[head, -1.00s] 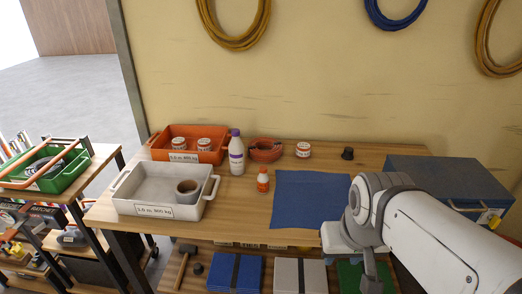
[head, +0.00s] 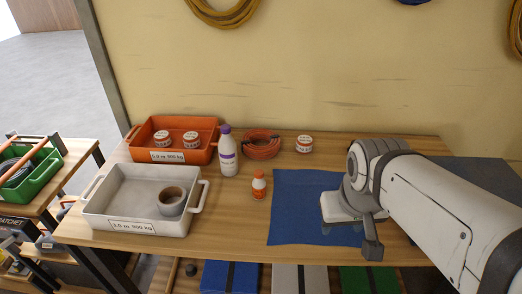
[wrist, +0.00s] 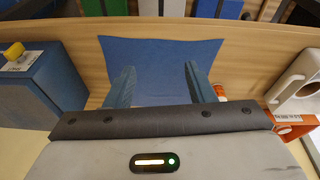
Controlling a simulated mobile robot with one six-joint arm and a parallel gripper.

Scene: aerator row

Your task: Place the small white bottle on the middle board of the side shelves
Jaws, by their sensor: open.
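A white bottle with a purple cap (head: 228,152) stands upright on the bench, right of the orange crate. A smaller orange-and-white bottle (head: 259,186) stands in front of it, beside the blue mat. The side shelves (head: 62,176) are at the left edge, with a green crate on their top board; their lower boards are partly cut off and cluttered. My gripper (wrist: 160,86) is open and empty, above the blue mat (head: 292,205), to the right of both bottles. In the wrist view, the mat (wrist: 160,58) shows between the fingers.
A white tray (head: 97,208) holding a tape roll and an orange crate (head: 172,156) holding two tins fill the bench's left side. A coiled orange hose (head: 261,145) and a tin (head: 304,144) stand at the back. A blue-grey box (wrist: 40,92) is on the mat's other side.

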